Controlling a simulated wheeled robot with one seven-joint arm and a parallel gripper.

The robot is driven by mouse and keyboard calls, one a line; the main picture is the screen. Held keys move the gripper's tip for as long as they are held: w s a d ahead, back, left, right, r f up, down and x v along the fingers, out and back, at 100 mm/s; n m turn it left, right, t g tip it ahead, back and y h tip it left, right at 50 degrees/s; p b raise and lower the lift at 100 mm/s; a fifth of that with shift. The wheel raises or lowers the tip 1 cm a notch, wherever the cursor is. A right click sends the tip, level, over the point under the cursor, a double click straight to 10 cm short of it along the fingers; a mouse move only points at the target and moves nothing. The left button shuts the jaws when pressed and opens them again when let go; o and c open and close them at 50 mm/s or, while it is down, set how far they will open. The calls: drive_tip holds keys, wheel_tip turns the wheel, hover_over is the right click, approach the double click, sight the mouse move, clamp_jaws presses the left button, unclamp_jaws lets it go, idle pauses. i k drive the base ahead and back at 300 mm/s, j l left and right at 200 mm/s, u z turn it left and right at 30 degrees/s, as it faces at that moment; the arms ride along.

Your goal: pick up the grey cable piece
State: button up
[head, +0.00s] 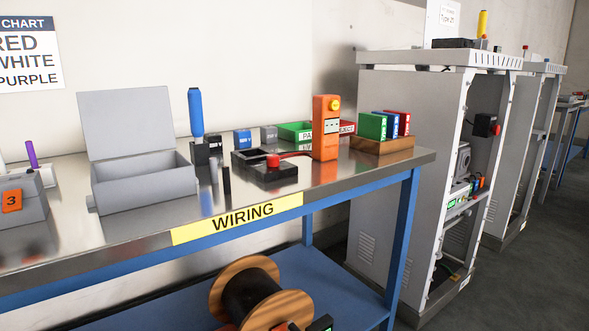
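A short, thin grey upright piece (214,171) stands on the steel bench top, just right of the open grey box; it looks like the grey cable piece, though it is small. A similar black piece (226,181) stands close to its right and slightly nearer the bench front. A black holder (205,150) with a tall blue-handled tool (196,112) is right behind the grey piece.
The open grey box (145,185) stands left of the pieces. A black tray with a red knob (273,160) and an orange device (326,128) are to the right. A wooden spool (252,295) lies on the blue lower shelf. The bench front strip is clear.

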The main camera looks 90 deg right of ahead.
sight(212, 161)
drive_tip(key=z, duration=2.4)
